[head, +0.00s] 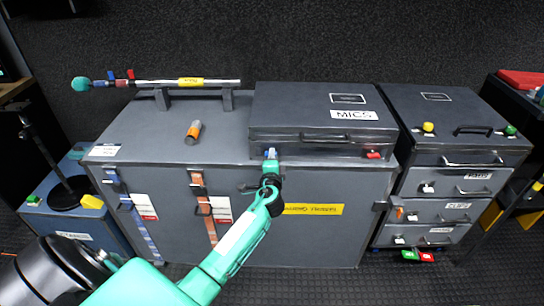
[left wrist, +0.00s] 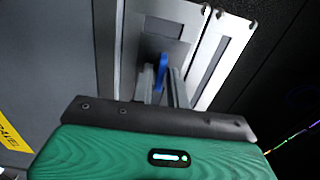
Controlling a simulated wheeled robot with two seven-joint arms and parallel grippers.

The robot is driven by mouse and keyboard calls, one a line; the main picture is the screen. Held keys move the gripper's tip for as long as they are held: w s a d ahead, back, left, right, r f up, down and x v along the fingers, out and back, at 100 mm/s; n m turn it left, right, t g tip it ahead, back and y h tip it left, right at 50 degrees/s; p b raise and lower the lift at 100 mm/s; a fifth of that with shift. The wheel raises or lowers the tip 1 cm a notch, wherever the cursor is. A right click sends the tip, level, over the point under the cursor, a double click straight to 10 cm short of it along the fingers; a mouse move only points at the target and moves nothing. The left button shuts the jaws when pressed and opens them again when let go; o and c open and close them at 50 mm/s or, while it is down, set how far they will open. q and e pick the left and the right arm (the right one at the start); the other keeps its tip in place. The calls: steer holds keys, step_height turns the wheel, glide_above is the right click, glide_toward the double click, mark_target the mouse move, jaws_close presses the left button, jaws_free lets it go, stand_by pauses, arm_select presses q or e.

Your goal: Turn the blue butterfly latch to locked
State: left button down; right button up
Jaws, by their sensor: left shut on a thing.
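The blue butterfly latch (head: 270,153) is on the front of the dark MICS case (head: 285,117), at its lower left edge. My left gripper (head: 270,168) reaches up to it from below and is shut on it. In the left wrist view the blue latch (left wrist: 163,72) stands between the two grey fingers of my left gripper (left wrist: 163,85). The fingers cover part of the latch, and I cannot tell its exact turn. A red latch (head: 373,155) is on the same case front, to the right. My right gripper is not in view.
The MICS case rests on a large grey trunk (head: 130,125) with straps and a yellow label. A microphone pole (head: 215,82) lies on a stand at the back left. A drawer case (head: 455,155) stands close on the right. A black-based stand (head: 68,195) is at the left.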

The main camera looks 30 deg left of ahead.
arm_select(q)
steer(key=shift+f+m, duration=0.1)
steer(key=shift+m, duration=0.3)
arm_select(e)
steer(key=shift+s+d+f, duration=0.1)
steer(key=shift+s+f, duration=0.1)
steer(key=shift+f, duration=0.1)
arm_select(q)
steer(key=c, duration=1.6)
jaws_free()
steer(key=shift+o, duration=0.2)
